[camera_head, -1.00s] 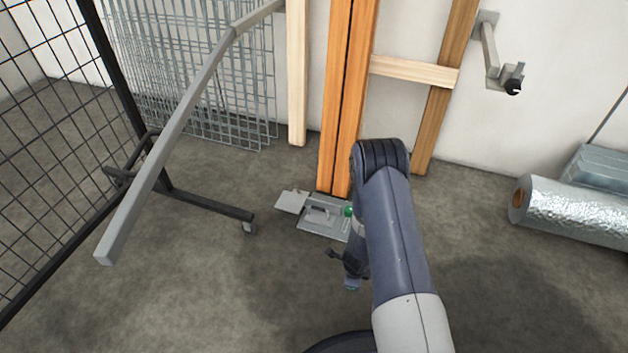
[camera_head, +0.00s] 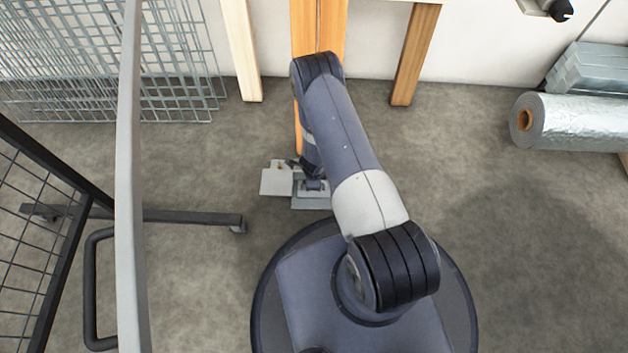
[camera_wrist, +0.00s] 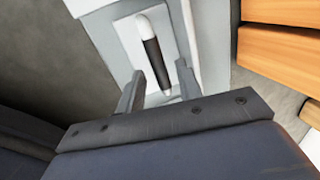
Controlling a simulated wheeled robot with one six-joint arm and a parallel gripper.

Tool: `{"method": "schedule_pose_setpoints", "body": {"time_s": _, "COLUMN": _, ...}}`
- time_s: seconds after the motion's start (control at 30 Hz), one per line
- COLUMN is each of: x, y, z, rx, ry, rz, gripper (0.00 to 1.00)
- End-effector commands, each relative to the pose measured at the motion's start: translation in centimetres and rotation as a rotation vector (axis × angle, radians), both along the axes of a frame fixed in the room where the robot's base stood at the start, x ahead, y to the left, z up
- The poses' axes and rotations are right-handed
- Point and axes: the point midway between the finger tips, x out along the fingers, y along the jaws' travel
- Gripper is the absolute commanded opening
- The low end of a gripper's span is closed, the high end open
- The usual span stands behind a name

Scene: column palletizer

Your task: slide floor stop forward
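The floor stop (camera_head: 311,203) is a pale grey metal plate on the floor at the foot of the orange wooden posts, with a flat tab (camera_head: 275,182) on its left. My forearm and gripper cover part of it in the head view. In the wrist view the floor stop (camera_wrist: 118,38) fills the upper middle, with a dark bar-shaped handle (camera_wrist: 154,62) that has a pale end. My gripper (camera_wrist: 160,72) is open, its two fingers on either side of the handle's lower part with gaps showing. I cannot tell whether either finger touches it.
Orange posts (camera_head: 333,25) rise behind the floor stop, with pale timber beside them. A dark cage frame's foot (camera_head: 190,217) reaches in from the left. Wire mesh panels (camera_head: 110,60) lean on the back wall. A foil roll (camera_head: 570,122) lies at right.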

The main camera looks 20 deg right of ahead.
Motion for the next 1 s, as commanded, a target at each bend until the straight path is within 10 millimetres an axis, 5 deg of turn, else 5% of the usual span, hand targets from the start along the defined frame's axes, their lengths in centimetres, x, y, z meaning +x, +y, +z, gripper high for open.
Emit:
{"method": "schedule_pose_setpoints", "body": {"time_s": 0.27, "x": 0.06, "y": -0.01, "z": -0.12, "rx": 0.000, "ry": 0.000, "rz": 0.001, "gripper": 0.34}}
{"method": "schedule_pose_setpoints", "body": {"time_s": 0.7, "x": 0.04, "y": 0.00, "z": -0.11, "rx": 0.000, "ry": 0.000, "rz": 0.001, "gripper": 0.00}}
{"method": "schedule_pose_setpoints", "body": {"time_s": 1.0, "x": 0.03, "y": 0.00, "z": -0.11, "rx": 0.000, "ry": 0.000, "rz": 0.001, "gripper": 0.00}}
